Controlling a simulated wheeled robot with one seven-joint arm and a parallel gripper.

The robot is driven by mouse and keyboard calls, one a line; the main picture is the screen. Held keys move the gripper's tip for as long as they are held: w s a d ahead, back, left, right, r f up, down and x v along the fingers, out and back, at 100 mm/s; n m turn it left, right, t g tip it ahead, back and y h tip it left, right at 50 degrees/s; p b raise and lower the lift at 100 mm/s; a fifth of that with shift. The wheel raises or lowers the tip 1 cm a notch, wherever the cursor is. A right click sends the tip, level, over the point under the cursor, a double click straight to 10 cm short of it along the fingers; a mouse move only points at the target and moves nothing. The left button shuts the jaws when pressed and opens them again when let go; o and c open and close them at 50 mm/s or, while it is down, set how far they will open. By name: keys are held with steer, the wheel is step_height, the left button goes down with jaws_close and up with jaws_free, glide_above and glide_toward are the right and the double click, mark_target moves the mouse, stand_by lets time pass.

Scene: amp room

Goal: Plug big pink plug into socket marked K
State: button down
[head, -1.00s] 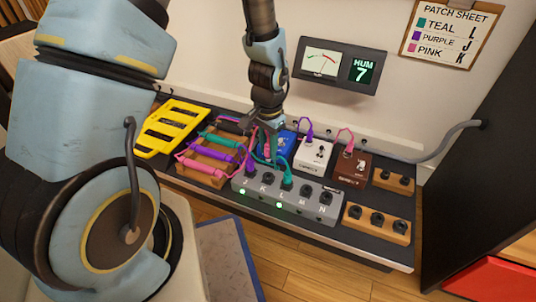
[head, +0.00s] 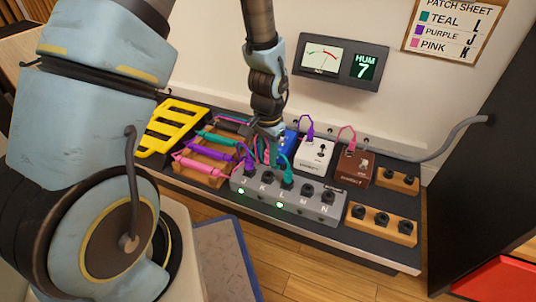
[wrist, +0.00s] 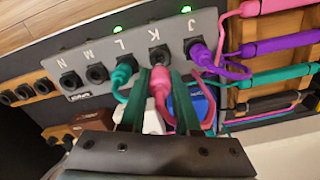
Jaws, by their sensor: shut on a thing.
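My gripper (wrist: 160,88) is shut on the big pink plug (wrist: 159,80), one finger on each side. In the wrist view the plug points at socket K (wrist: 160,56), whose dark opening shows just past its tip. They look apart, but the exact gap is hard to judge. In the head view my gripper (head: 268,136) is above the grey socket box (head: 318,208) and the held plug is mostly hidden. A purple plug (wrist: 196,50) sits in socket J, and a teal plug (wrist: 122,74) sits in socket L.
Purple and teal cables crowd both sides of my gripper. Sockets M (wrist: 97,73) and N (wrist: 70,82) are empty. Green lights show at J and L. A wooden cable rack (head: 205,165) stands left, with white (head: 314,152) and brown (head: 354,167) pedals behind right.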

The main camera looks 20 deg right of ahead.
mark_target(268, 167)
steer(key=shift+f+b, duration=1.55)
steer(key=shift+f, duration=0.8)
steer(key=c, duration=0.6)
jaws_free()
steer(key=shift+o, duration=0.2)
steer(key=shift+r, duration=0.1)
step_height(268, 167, up, 11)
steer(key=p, duration=0.5)
steer(key=shift+f, duration=0.2)
